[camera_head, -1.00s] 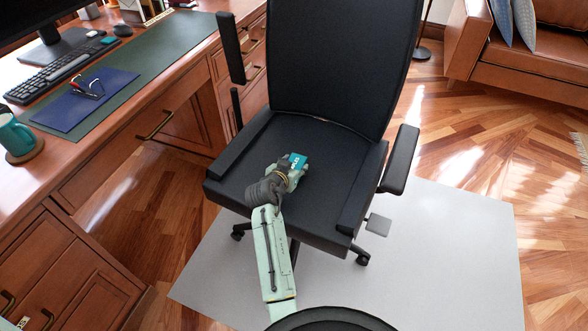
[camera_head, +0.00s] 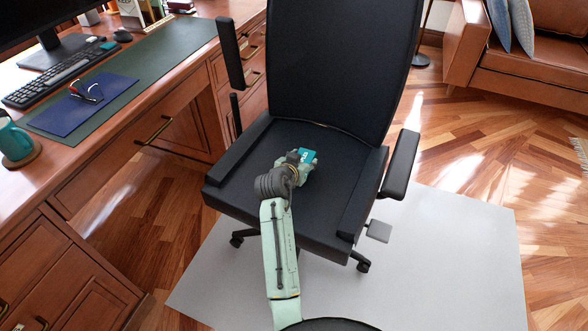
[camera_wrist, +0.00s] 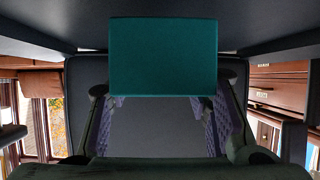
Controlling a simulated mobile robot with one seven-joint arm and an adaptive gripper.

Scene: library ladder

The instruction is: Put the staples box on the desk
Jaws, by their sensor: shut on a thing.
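The staples box is a small teal box (camera_head: 308,155) at the tip of my gripper (camera_head: 300,158), over the black seat of the office chair (camera_head: 330,205). In the wrist view the box (camera_wrist: 163,57) fills the upper middle, between the fingers of my gripper (camera_wrist: 163,108), which is shut on it. I cannot tell how far the box is above the seat. The wooden desk (camera_head: 100,175) runs along the left side, with its top higher than the seat.
On the desk are a keyboard (camera_head: 60,78), a blue folder (camera_head: 82,104) with glasses on it, a teal mug (camera_head: 14,140) and a green desk mat (camera_head: 165,62). The chair's armrests (camera_head: 402,163) flank the seat. A leather sofa (camera_head: 520,65) stands at the back right.

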